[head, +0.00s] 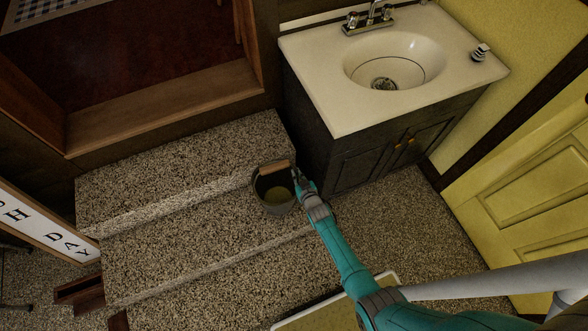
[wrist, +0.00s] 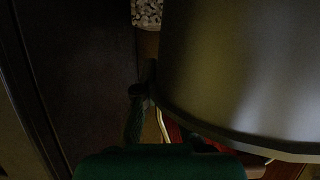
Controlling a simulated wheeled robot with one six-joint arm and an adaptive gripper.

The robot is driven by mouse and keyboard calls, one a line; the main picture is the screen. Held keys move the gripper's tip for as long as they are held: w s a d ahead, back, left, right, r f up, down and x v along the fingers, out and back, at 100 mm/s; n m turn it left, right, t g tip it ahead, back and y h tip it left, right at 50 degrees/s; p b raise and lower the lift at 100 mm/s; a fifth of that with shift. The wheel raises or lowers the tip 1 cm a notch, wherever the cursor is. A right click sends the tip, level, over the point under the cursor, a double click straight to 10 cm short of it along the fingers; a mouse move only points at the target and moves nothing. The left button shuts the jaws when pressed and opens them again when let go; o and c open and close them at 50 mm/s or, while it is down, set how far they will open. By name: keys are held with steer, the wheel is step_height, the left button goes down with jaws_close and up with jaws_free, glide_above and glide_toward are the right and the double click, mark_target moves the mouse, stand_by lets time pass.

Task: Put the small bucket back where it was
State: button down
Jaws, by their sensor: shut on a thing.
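The small bucket (head: 272,205) is dark grey with a wooden grip (head: 274,167) on its handle. In the head view it is upright at the right end of the speckled steps, close to the sink cabinet. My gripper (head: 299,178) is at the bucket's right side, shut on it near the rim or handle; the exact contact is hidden. In the wrist view the bucket's wall (wrist: 245,75) fills the right side, beside my gripper's fingers (wrist: 160,120). I cannot tell whether the bucket rests on the step or hangs just above it.
The speckled steps (head: 180,170) have free room left of the bucket. The dark sink cabinet (head: 350,165) with a white top (head: 330,105) stands close on the right. A yellow door (head: 530,180) is farther right. A lettered sign (head: 45,225) leans at the left.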

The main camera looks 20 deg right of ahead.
steer(key=shift+w, duration=0.1)
steer(key=c, duration=1.3)
jaws_free()
steer(key=shift+f, duration=0.1)
steer(key=v, duration=1.2)
steer(key=s+a+r, duration=0.1)
steer(key=s+r, duration=1)
steer(key=s, duration=0.3)
steer(key=s+a+r, duration=0.2)
steer(key=s+r, duration=0.8)
steer(key=s, duration=0.4)
steer(key=shift+t, duration=0.5)
steer(key=s+r, duration=0.1)
steer(key=r, duration=0.3)
steer(key=s+r, duration=0.2)
steer(key=r, duration=0.3)
steer(key=s+r, duration=0.2)
steer(key=r, duration=0.3)
steer(key=shift+d+r, duration=0.1)
steer(key=shift+d, duration=0.05)
